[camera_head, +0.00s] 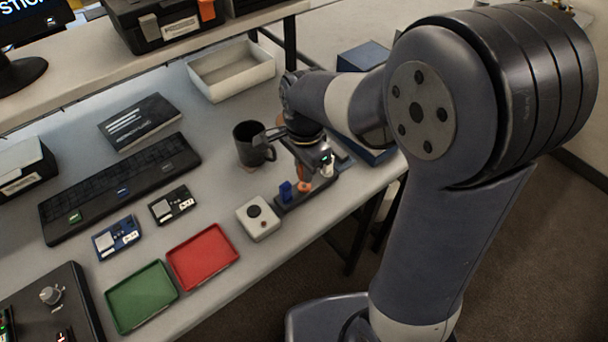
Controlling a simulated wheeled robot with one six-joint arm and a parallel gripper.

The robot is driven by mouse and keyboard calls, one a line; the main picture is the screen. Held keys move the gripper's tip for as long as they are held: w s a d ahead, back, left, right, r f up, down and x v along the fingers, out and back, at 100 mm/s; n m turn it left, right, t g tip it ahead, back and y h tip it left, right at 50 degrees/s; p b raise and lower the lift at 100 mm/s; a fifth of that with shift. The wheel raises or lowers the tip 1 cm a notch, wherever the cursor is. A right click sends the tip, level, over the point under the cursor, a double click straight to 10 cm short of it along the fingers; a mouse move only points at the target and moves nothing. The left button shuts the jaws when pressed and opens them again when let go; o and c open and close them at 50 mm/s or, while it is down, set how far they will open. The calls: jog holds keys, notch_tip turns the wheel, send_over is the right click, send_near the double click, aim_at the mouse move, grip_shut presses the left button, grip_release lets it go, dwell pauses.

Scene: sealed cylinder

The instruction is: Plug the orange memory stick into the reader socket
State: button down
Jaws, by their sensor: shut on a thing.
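My gripper (304,176) points down over a dark strip-shaped holder (290,203) near the table's right front edge. It is shut on the orange memory stick (304,186), which shows just under the fingers. The stick's lower end is at the holder; I cannot tell whether it is still seated or lifted clear. A blue stick (286,191) stands upright in the same holder, left of the orange one. A small whitish part shows right of the gripper. I cannot tell for sure which device has the reader socket.
A dark mug (252,145) stands close left of my gripper. A white box with a round dark top (258,218) sits left of the holder. Red (203,256) and green (142,297) trays, small blue and black devices, and a long black panel (120,188) lie farther left.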

jog(key=shift+r+p, duration=1.2)
jog(key=shift+r, duration=0.4)
